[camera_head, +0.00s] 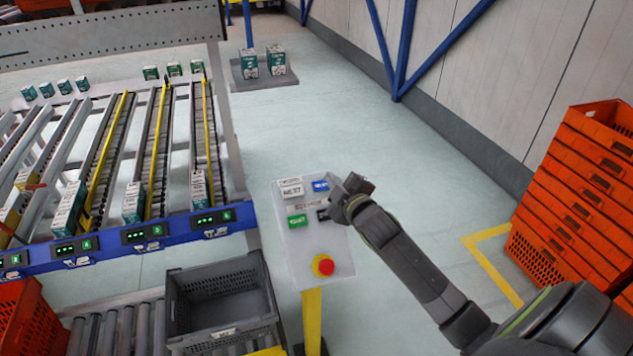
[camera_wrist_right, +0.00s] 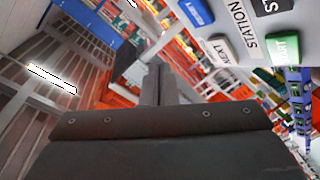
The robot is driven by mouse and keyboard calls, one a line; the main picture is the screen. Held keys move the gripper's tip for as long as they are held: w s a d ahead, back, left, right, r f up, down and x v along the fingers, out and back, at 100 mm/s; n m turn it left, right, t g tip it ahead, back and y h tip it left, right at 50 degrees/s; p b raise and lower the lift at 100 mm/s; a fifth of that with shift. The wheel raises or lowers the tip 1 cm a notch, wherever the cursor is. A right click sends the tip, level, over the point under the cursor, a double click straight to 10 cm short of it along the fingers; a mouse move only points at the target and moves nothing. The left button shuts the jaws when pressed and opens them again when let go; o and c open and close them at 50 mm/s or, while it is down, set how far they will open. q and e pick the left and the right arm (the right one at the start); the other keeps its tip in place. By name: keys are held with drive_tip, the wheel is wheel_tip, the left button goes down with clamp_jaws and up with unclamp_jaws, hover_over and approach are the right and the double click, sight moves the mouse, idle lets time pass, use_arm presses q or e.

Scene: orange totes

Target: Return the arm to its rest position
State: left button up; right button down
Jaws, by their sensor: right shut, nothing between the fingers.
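My right gripper (camera_head: 338,200) is over the upper right part of a pale control panel (camera_head: 300,250) in the head view. Its fingers are shut with nothing between them. In the right wrist view the closed fingers (camera_wrist_right: 160,85) point away from the camera, beside the panel (camera_wrist_right: 285,22). I cannot tell whether they touch the panel. My right arm comes in from the lower right. The left gripper is not in view.
The panel has a green button (camera_head: 298,220), a blue button (camera_head: 320,185) and a red knob (camera_head: 325,266). A grey crate (camera_head: 222,335) stands on rollers to the left. Stacked orange totes (camera_head: 575,200) stand at right. Open floor (camera_head: 410,150) lies between.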

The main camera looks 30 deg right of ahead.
drive_tip(key=s+a+f+m+g+h, duration=0.1)
drive_tip(key=s+a+f+m+g, duration=0.15)
drive_tip(key=s+f, duration=0.45)
drive_tip(key=s+a+f+m+g, duration=0.1)
drive_tip(key=s+f+m+g, duration=0.3)
drive_tip(key=s, duration=0.5)
drive_tip(key=s+a+f+m+g, duration=0.2)
drive_tip(key=s+g, duration=0.1)
drive_tip(key=s, duration=0.6)
drive_tip(key=s+a+f+m+g, duration=0.15)
drive_tip(key=s+g, duration=0.25)
drive_tip(key=s, duration=0.6)
wheel_tip(320, 180, down, 32)
drive_tip(key=s+d+g+y+b, duration=0.1)
drive_tip(key=b, duration=0.4)
drive_tip(key=s+a+f+g+b, duration=0.1)
drive_tip(key=s+f+b, duration=0.3)
drive_tip(key=s+f, duration=1)
wheel_tip(320, 180, down, 4)
drive_tip(key=shift+s+f, duration=0.15)
drive_tip(key=shift+s, duration=0.25)
